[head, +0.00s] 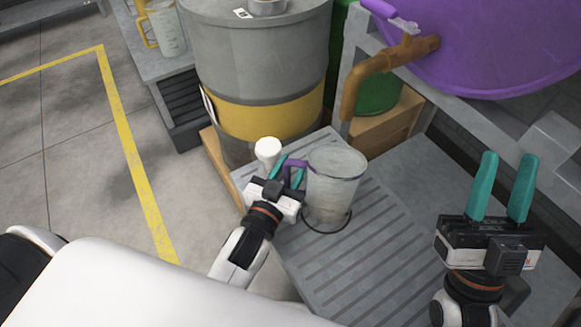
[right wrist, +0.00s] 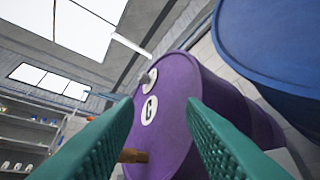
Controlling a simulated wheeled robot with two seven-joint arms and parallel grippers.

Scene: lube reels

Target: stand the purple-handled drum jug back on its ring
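The clear drum jug (head: 335,180) with a purple rim and purple handle (head: 291,172) stands upright on the grey slatted platform. Its base is at the dark ring (head: 349,224), which shows around the base's near side; whether it touches the platform I cannot tell. My left gripper (head: 288,170) is at the jug's left side, its teal fingers closed about the purple handle. My right gripper (head: 504,187) is raised at the right, open and empty. Its open fingers also show in the right wrist view (right wrist: 163,125).
A purple drum (head: 490,50) with a brown tap (head: 385,65) lies on a rack behind the platform (head: 375,270). A grey drum with a yellow band (head: 265,118) stands behind left. A white-capped item (head: 268,150) is just behind my left gripper. A yellow-handled jug (head: 165,30) stands farther left.

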